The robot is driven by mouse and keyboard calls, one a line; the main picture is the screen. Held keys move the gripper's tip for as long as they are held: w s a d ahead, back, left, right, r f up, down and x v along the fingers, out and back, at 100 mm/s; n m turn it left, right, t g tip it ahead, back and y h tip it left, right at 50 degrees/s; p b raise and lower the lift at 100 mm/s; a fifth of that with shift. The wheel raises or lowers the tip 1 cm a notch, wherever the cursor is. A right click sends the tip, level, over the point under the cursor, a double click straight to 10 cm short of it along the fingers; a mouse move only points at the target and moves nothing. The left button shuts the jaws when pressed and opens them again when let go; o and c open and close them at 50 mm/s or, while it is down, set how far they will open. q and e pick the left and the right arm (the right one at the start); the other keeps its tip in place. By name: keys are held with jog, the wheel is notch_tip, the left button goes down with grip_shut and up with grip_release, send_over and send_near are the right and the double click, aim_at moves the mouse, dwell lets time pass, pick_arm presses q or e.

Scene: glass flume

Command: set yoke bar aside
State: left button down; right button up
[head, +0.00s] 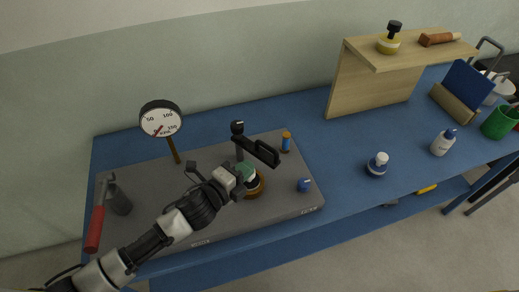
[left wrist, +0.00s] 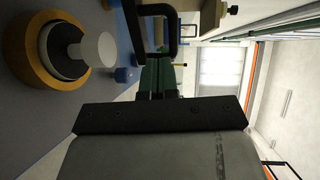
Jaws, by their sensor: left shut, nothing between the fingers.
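The likely yoke bar (head: 262,152) is a dark bar reaching right from the top of a grey post with a black knob (head: 237,127). A black loop-shaped bar (left wrist: 174,32) in the left wrist view may be the same piece. My left gripper (head: 245,172) is over the grey board, just in front of and below the bar. Its green fingers (left wrist: 157,77) are shut and empty. The arm and gripper partly cover an amber-ringed round fitting (head: 256,190), which shows in the left wrist view (left wrist: 20,40) with a white knob. My right gripper is out of view.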

aim_at(267, 149)
pick_arm(q)
jog(key=p+x, duration=0.1)
jog(key=x, duration=0.1)
jog(key=r+x, duration=0.1)
jog(key=x, duration=0.2)
jog(key=shift+w+d+p, duration=0.2)
jog(key=shift+w+p, duration=0.05)
jog(key=shift+p, duration=0.1)
jog(key=shift+r, duration=0.1)
